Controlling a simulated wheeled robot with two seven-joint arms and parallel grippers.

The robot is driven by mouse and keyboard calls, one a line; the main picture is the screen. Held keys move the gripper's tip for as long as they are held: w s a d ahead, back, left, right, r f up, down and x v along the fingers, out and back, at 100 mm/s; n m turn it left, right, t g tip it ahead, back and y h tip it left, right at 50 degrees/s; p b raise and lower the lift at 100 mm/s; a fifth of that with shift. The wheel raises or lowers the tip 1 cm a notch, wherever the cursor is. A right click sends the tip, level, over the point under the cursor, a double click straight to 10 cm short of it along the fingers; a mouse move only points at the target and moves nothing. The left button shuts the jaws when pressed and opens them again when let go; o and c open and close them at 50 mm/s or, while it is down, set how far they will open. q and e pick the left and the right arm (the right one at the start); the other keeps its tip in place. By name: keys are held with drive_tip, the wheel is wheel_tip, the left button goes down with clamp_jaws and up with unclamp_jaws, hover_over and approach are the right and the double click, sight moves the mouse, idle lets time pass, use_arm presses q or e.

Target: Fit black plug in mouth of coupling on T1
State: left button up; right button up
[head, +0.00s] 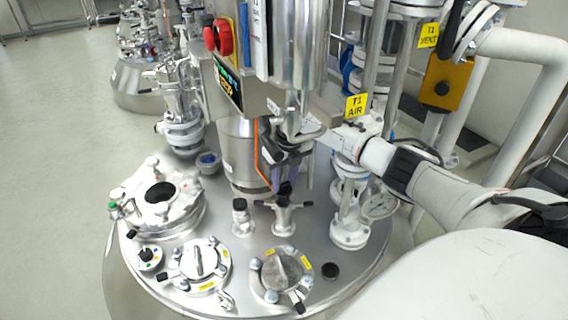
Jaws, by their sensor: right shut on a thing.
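My right gripper (288,181) reaches in from the right over the lid of the T1 vessel, fingers pointing down. It is shut on the black plug (286,188), which shows only in part below the fingers. The coupling (284,215) is a small upright metal fitting with a black-tipped lever on each side. The plug is right over the coupling's mouth; I cannot tell whether it touches or sits inside. My left gripper is not in view.
Clamped covers (283,274), a pressure gauge (380,203) and a black disc (330,270) are on the lid. A motor column and control box (228,82) rise close behind my gripper.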

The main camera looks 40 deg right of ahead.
wheel_tip(320, 180, down, 2)
drive_tip(key=shift+f+b, duration=0.1)
drive_tip(key=shift+b, duration=0.85)
drive_tip(key=shift+f+b, duration=0.85)
drive_tip(key=shift+b, duration=0.1)
drive_tip(key=shift+p, duration=0.3)
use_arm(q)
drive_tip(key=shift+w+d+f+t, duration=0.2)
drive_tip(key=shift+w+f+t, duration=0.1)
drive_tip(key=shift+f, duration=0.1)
use_arm(e)
drive_tip(key=shift+f, duration=0.1)
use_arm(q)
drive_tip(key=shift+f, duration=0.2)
use_arm(e)
drive_tip(key=o, duration=1.1)
drive_tip(key=shift+o, duration=0.2)
drive_tip(key=r, duration=0.2)
drive_tip(key=r+p, duration=0.1)
drive_tip(key=r, duration=0.1)
drive_tip(key=s+r+p, duration=0.1)
drive_tip(key=r, duration=0.1)
drive_tip(key=shift+a+r, duration=0.1)
drive_tip(key=shift+r, duration=0.25)
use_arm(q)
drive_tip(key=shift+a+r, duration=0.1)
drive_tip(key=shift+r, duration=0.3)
use_arm(e)
drive_tip(key=shift+r, duration=0.35)
